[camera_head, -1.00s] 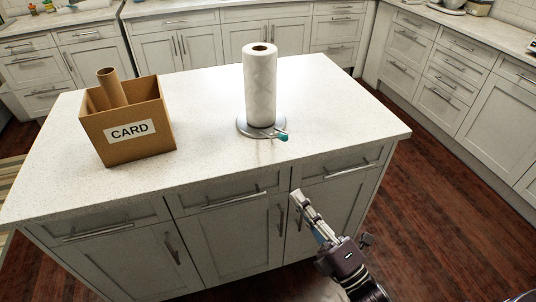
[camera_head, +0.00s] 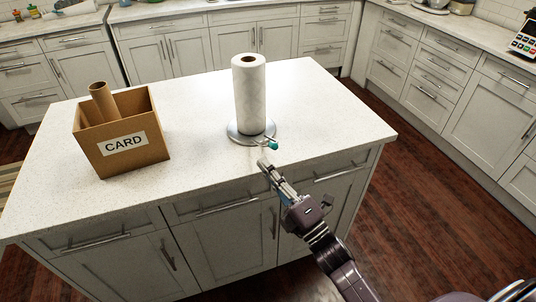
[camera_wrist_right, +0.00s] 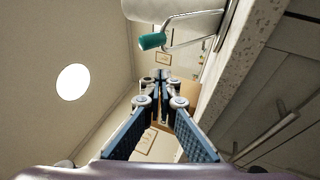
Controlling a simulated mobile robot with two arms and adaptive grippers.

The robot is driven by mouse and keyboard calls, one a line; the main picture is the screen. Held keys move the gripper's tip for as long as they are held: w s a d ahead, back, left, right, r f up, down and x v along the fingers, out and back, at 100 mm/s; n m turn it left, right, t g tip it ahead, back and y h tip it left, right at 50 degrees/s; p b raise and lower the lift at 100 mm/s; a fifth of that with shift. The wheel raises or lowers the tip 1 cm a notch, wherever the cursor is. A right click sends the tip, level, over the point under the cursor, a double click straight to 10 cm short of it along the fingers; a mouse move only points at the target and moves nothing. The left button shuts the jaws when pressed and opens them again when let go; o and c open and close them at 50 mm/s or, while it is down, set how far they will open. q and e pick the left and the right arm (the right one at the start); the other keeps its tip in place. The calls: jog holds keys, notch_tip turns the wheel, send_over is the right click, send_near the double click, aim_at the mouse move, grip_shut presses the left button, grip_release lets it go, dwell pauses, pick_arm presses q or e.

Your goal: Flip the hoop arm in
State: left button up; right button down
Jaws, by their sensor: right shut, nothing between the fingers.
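A white paper towel roll (camera_head: 249,95) stands upright on a round metal holder base (camera_head: 238,132) on the island. The hoop arm, a thin metal wire with a teal tip (camera_head: 272,146), sticks out at the base's front right. In the right wrist view the teal tip (camera_wrist_right: 152,41) and its bent wire (camera_wrist_right: 185,18) show at the top, beyond the fingers. My right gripper (camera_head: 264,164) is shut and empty, just in front of the teal tip near the island's front edge, and appears apart from it. It also shows in the right wrist view (camera_wrist_right: 161,76). My left gripper is not in view.
A cardboard box marked CARD (camera_head: 122,135) stands on the left of the island top (camera_head: 190,150), with a cardboard tube (camera_head: 103,100) in it. The countertop right of the holder is clear. Island drawers and handles lie below its front edge.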

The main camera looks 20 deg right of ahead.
jog(key=shift+w+d+r, duration=0.2)
jog(key=shift+w+d, duration=0.1)
jog(key=shift+w, duration=0.2)
jog(key=shift+w+d+r, duration=0.15)
jog(key=shift+w+d, duration=0.1)
jog(key=shift+w, duration=0.2)
jog(key=shift+p, duration=0.3)
jog(key=shift+m+g+h, duration=0.3)
jog(key=shift+g, duration=0.4)
jog(key=shift+w+a+r+p, duration=0.1)
jog(key=shift+w+r+p, duration=1.65)
jog(key=shift+w+r, duration=0.9)
jog(key=shift+w+a+r+p, duration=0.1)
jog(key=shift+w+r+p, duration=1.65)
jog(key=shift+w+r, duration=0.9)
jog(key=shift+w+f, duration=0.1)
jog(key=shift+w, duration=0.7)
